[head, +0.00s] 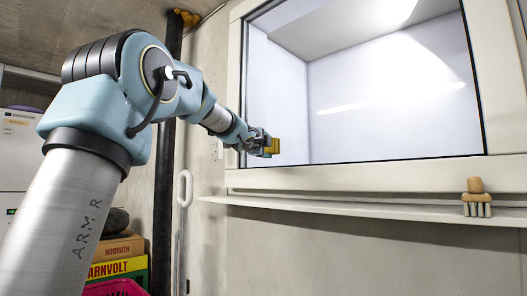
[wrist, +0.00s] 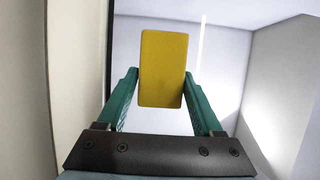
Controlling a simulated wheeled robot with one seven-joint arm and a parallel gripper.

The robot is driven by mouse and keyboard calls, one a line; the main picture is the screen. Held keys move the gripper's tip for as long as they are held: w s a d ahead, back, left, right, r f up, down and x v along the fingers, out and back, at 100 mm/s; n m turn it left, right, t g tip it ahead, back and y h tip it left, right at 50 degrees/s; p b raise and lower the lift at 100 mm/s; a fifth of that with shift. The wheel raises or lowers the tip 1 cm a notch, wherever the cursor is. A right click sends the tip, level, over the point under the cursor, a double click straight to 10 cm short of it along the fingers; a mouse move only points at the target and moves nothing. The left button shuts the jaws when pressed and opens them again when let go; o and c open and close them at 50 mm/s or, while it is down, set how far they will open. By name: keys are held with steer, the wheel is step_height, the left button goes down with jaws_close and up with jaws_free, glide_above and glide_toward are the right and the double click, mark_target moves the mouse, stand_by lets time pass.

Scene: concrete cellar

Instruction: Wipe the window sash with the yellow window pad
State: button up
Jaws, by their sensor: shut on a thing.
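The yellow window pad (wrist: 163,68) is held between the two green fingers of my gripper (wrist: 163,92) in the wrist view. The window sash (head: 360,176) is a cream frame around a glass pane (head: 390,100). Its left side stile (wrist: 70,60) shows to the left of the pad in the wrist view. I cannot tell whether the pad touches the glass or the frame.
A narrow sill (head: 370,209) runs below the window. A brush with a wooden knob (head: 476,197) stands on it at the right. A white handle (head: 184,188) is on the left. Boxes (head: 118,267) and a pink crate (head: 116,288) stand at the lower left.

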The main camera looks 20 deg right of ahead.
steer(key=shift+s+d+f+b, duration=0.1)
steer(key=shift+s+d+b, duration=0.4)
steer(key=shift+s+b, duration=0.3)
steer(key=shift+s+d+b, duration=0.55)
steer(key=shift+s+b, duration=0.1)
steer(key=shift+s, duration=0.35)
steer(key=shift+s+d+f+b, duration=0.1)
steer(key=shift+s+d+b, duration=0.4)
steer(key=shift+s+b, duration=0.3)
steer(key=shift+s+d+r+b, duration=0.1)
steer(key=shift+s+d+b, duration=0.1)
steer(key=shift+s, duration=0.15)
steer(key=shift+s+d+r+b, duration=0.1)
steer(key=shift+s+b, duration=0.1)
steer(key=shift+s, duration=0.15)
steer(key=shift+s+d+f+b, duration=0.1)
steer(key=shift+s+d+b, duration=0.15)
steer(key=shift+s+b, duration=0.35)
steer(key=shift+s+d+f+b, duration=0.1)
steer(key=shift+s+d+b, duration=0.15)
steer(key=shift+s+b, duration=0.35)
steer(key=shift+s+r, duration=0.15)
steer(key=shift+s, duration=0.1)
steer(key=shift+a+r, duration=0.1)
steer(key=shift+a, duration=0.15)
steer(key=p, duration=0.2)
glide_toward(295, 146)
steer(key=shift+w+a+r, duration=0.15)
steer(key=shift+w+a, duration=0.7)
